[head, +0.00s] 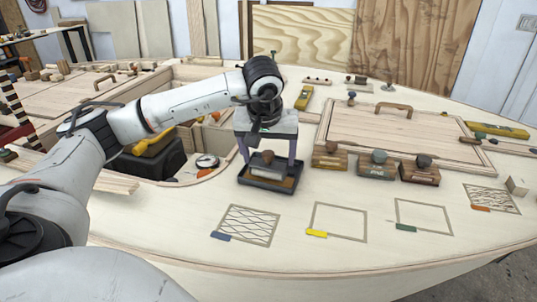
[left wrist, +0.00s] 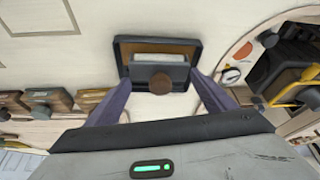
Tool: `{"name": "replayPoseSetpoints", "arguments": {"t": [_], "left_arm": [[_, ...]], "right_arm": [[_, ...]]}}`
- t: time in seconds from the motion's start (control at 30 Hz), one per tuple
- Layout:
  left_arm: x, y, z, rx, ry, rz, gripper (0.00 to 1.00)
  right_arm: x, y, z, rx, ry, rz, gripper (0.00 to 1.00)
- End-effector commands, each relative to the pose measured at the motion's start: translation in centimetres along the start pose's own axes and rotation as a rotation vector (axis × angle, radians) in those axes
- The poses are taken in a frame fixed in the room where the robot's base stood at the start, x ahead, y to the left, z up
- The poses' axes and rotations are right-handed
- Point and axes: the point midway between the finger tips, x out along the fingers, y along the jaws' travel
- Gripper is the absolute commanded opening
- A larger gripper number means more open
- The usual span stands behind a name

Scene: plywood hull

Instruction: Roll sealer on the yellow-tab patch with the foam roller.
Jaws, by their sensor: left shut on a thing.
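The yellow-tab patch (head: 338,221) is an outlined square on the pale plywood, blank inside, with a yellow tab (head: 317,233) at its lower left corner. My left gripper (head: 268,160) is over a black tray (head: 246,183) left of and behind that patch. Its purple fingers are shut on a grey block with a brown round knob, which looks like the foam roller (head: 264,165). In the left wrist view the roller (left wrist: 160,70) sits between the fingers, in or just above the tray (left wrist: 125,50) with its brown floor; its underside is hidden. My right gripper is out of view.
A blue-tab patch (head: 248,225) and an orange-tab patch (head: 491,198) are hatched; a green-tab patch (head: 423,216) is blank. Several knobbed blocks (head: 376,167) stand behind the patches, before a handled panel (head: 400,125). An opening with a dial (head: 206,162) lies left of the tray.

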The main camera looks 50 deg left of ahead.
Motion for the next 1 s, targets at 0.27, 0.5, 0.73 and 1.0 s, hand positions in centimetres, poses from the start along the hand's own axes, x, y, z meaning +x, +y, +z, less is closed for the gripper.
{"name": "replayPoseSetpoints", "arguments": {"t": [0.27,0.5,0.73,1.0], "left_arm": [[0.34,0.0,0.12,0.0,0.001,0.0,0.59],[0.61,-0.01,0.24,0.0,0.001,0.0,0.59],[0.6,-0.01,0.23,0.0,0.001,0.0,0.59],[0.62,-0.01,0.24,0.0,0.0,0.0,0.58]], "right_arm": [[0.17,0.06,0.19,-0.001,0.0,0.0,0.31],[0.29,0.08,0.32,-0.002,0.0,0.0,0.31],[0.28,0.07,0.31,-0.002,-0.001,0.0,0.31],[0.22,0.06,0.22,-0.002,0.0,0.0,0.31]]}}
